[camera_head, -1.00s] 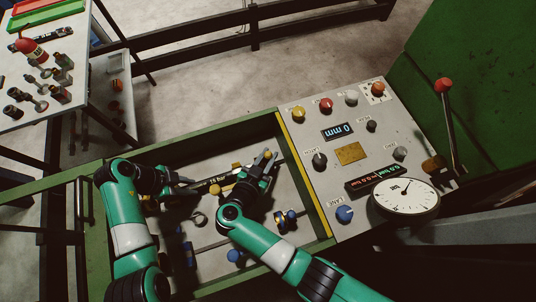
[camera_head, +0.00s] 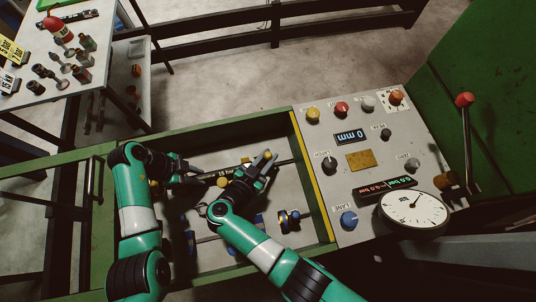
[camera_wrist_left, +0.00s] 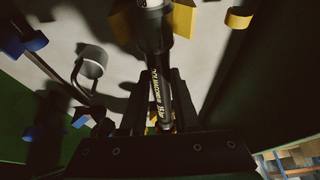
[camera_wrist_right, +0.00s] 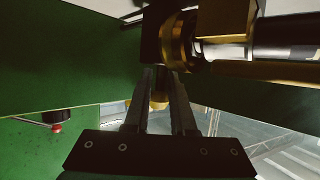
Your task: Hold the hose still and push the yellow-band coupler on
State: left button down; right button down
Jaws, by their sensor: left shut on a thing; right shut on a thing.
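The black hose (camera_head: 229,173) with "15 bar" printing lies across the bench tray. My left gripper (camera_head: 197,172) is shut on the hose; the left wrist view shows the printed hose (camera_wrist_left: 160,95) between its fingers. My right gripper (camera_head: 264,164) is at the hose's right end, shut on the yellow-band coupler. The right wrist view shows the gold-yellow band (camera_wrist_right: 178,42) of the coupler just beyond the fingers, in line with a silver and black cylindrical part. The fingers hide much of the coupler, and I cannot tell how far it sits on the hose.
The control panel (camera_head: 360,160) with knobs, a gauge (camera_head: 413,209) and a red-tipped lever (camera_head: 465,130) stands to the right. A side table (camera_head: 45,80) with bottles and fittings is at the upper left.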

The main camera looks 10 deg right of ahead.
jog(key=c, duration=0.9)
grip_release()
jog(key=shift+a+r, duration=0.15)
jog(key=shift+a, duration=0.05)
pick_arm(q)
jog(key=shift+a, duration=0.1)
pick_arm(e)
jog(key=v, duration=0.7)
jog(key=shift+s+a, duration=0.2)
pick_arm(q)
jog(key=c, duration=0.6)
grip_release()
jog(key=shift+o, duration=0.2)
